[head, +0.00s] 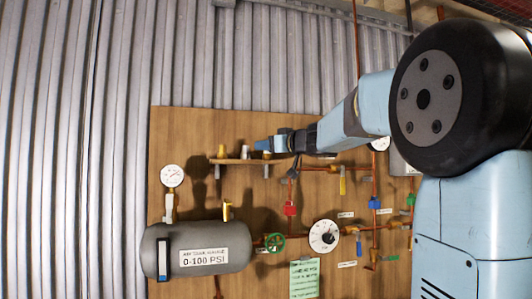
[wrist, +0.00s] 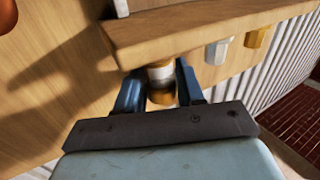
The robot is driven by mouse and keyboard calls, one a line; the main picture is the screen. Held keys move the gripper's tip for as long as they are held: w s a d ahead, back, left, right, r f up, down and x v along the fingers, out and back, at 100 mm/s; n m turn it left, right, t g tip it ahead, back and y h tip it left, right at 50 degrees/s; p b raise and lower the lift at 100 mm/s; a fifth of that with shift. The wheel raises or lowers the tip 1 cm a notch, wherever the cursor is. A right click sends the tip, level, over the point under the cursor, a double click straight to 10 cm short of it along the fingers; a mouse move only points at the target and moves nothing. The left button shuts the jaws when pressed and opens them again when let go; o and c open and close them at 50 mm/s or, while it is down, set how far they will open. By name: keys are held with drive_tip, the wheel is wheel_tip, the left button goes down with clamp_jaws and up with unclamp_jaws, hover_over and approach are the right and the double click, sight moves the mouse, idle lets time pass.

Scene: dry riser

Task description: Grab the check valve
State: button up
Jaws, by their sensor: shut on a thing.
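The check valve, a short cylinder with a brass end and a pale silvery band (wrist: 161,76), is between the two blue fingers of my gripper (wrist: 158,70) in the wrist view. The fingers are shut on its sides. It is at the edge of the wooden shelf (wrist: 200,32); I cannot tell whether it still touches the shelf. In the head view my gripper (head: 263,145) is at the right end of the small shelf (head: 243,161), and the valve is mostly hidden there.
A silvery fitting (head: 245,151) and a brass fitting (head: 221,151) stand on the shelf left of my gripper. Below are a grey air tank (head: 215,258), a gauge (head: 172,176), a dial (head: 323,236) and pipes with coloured valve handles on the wooden board (head: 190,125).

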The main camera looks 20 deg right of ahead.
drive_tip(key=c, duration=0.3)
wheel_tip(320, 180, up, 28)
idle(0.7)
